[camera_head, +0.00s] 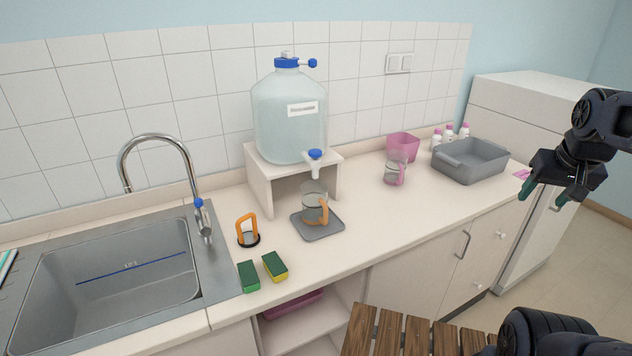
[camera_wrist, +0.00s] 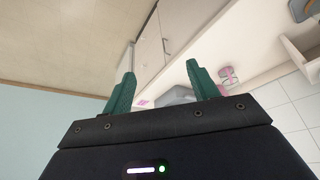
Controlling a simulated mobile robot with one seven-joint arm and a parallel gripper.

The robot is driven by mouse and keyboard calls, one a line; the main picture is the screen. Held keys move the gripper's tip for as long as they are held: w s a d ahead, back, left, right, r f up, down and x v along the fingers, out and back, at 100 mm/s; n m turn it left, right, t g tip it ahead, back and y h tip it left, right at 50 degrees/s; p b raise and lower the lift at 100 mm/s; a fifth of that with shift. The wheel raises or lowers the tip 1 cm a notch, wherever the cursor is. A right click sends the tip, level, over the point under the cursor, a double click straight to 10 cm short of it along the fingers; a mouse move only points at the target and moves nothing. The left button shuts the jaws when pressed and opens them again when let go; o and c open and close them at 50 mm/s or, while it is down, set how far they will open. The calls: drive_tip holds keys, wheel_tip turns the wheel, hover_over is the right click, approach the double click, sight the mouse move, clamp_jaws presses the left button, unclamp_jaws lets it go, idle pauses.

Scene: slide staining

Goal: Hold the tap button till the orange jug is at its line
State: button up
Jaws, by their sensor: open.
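The orange jug (camera_head: 311,205), clear with an orange handle, stands upright on a grey mat (camera_head: 318,224) under the tap. The tap button (camera_head: 315,153) is blue and sits on top of the white spout of a large clear carboy (camera_head: 290,115), which stands on a white stand (camera_head: 262,172). The water level and line in the jug are too small to tell. My gripper (camera_head: 551,196) is open and empty at the far right, well away from the tap. Its green fingers (camera_wrist: 160,90) are apart with nothing between them in the wrist view.
A pink-handled jug (camera_head: 395,171), a pink container (camera_head: 403,147), several small bottles (camera_head: 449,137) and a grey basin (camera_head: 470,161) stand to the right. A sink (camera_head: 110,280), an orange-handled object (camera_head: 247,231) and two sponges (camera_head: 275,266) are left.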

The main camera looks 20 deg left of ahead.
drive_tip(key=shift+w+a+r, duration=0.15)
drive_tip(key=shift+w+r, duration=0.1)
drive_tip(key=c, duration=0.3)
drive_tip(key=shift+m+g, duration=0.3)
drive_tip(key=shift+m, duration=0.2)
drive_tip(key=w+a+r, duration=0.2)
drive_tip(key=w+r, duration=0.1)
drive_tip(key=shift+w+a, duration=0.3)
drive_tip(key=shift+a, duration=0.05)
clamp_jaws()
drive_tip(key=w+a+r+m+g, duration=0.1)
drive_tip(key=w+a+r, duration=0.25)
drive_tip(key=a, duration=0.25)
drive_tip(key=w+a+r+m+y, duration=0.1)
drive_tip(key=w+a+r, duration=0.1)
drive_tip(key=w+a, duration=0.4)
drive_tip(key=w+a+r+m+g, duration=0.1)
drive_tip(key=w+a+r+m, duration=0.15)
drive_tip(key=a, duration=0.45)
drive_tip(key=a+m+g, duration=0.2)
drive_tip(key=a+m, duration=0.1)
drive_tip(key=a, duration=2.9)
drive_tip(key=shift+w+f+h, duration=0.15)
drive_tip(key=shift+f+h, duration=0.05)
drive_tip(key=shift+h, duration=0.2)
drive_tip(key=shift+a+m, duration=0.1)
drive_tip(key=shift+m, duration=0.15)
